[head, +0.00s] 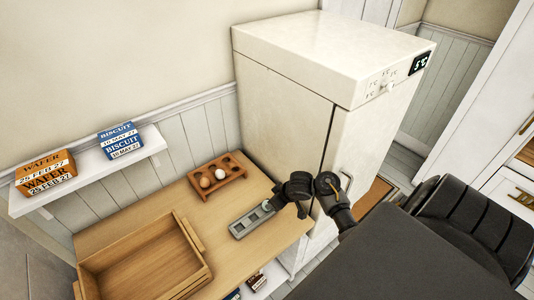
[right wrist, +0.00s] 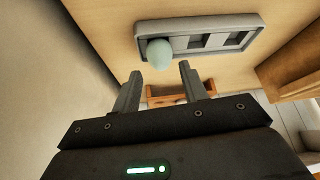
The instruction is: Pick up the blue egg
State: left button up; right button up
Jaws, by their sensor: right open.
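The blue egg (right wrist: 160,53) is pale blue and sits at the left end of a grey tray with square compartments (right wrist: 225,41) in the right wrist view. My right gripper (right wrist: 159,71) is open and empty. In the wrist view the egg shows between and just beyond its fingertips, apart from them as far as I can tell. My left gripper is not in view.
A wooden egg rack (head: 208,190) with a white and a brown egg stands behind the tray. An open wooden box (head: 110,268) is at the left. A white fridge (head: 285,115) rises close on the right. A wall shelf (head: 90,172) holds wafer and biscuit boxes.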

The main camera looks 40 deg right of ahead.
jog(key=shift+b+x, duration=0.5)
jog(key=shift+x, duration=2.5)
jog(key=shift+r, duration=0.1)
jog(key=shift+c, duration=1.4)
jog(key=shift+r, duration=0.15)
